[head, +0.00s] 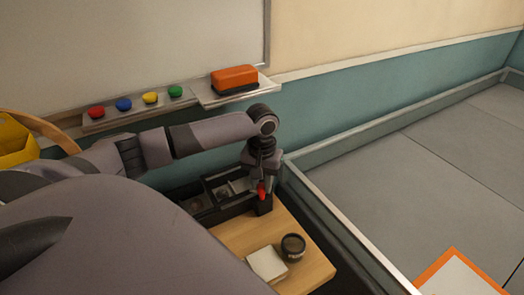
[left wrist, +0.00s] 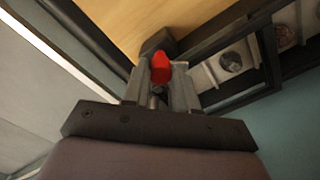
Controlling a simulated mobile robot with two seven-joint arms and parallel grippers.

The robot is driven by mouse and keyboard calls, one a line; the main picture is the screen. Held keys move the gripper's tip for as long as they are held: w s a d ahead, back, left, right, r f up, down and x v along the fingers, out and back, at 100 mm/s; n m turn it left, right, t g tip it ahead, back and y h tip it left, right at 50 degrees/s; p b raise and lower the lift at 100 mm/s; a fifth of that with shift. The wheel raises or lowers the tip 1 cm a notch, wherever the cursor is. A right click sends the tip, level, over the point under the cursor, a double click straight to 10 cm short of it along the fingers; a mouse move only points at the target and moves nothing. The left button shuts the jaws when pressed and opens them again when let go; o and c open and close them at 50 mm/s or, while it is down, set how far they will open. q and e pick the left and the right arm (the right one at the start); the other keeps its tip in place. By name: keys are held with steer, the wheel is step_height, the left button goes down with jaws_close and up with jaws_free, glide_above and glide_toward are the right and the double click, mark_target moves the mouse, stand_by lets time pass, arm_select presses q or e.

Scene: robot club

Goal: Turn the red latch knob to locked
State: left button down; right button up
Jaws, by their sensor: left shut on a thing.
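The red latch knob (head: 262,190) is at the near right corner of a dark compartment box, on a small black block (head: 264,207). In the left wrist view the red knob (left wrist: 161,67) sits between the two fingers. My left gripper (head: 260,183) reaches down from above and is shut on the knob; it also shows in the left wrist view (left wrist: 160,88). The fingers hide part of the knob, and I cannot tell its turn position. My right gripper is not in view.
The dark compartment box (head: 225,188) stands at the back of a wooden table (head: 240,237). A dark round jar (head: 292,247) and a pale square pad (head: 267,264) are nearer. An orange eraser (head: 234,79) and coloured magnets (head: 123,104) lie on ledges behind my arm.

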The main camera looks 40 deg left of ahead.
mark_target(262, 185)
arm_select(q)
steer(key=m, duration=0.5)
steer(key=shift+m, duration=0.3)
stand_by(0.4)
steer(key=c, duration=0.9)
jaws_free()
steer(key=shift+r, duration=3.65)
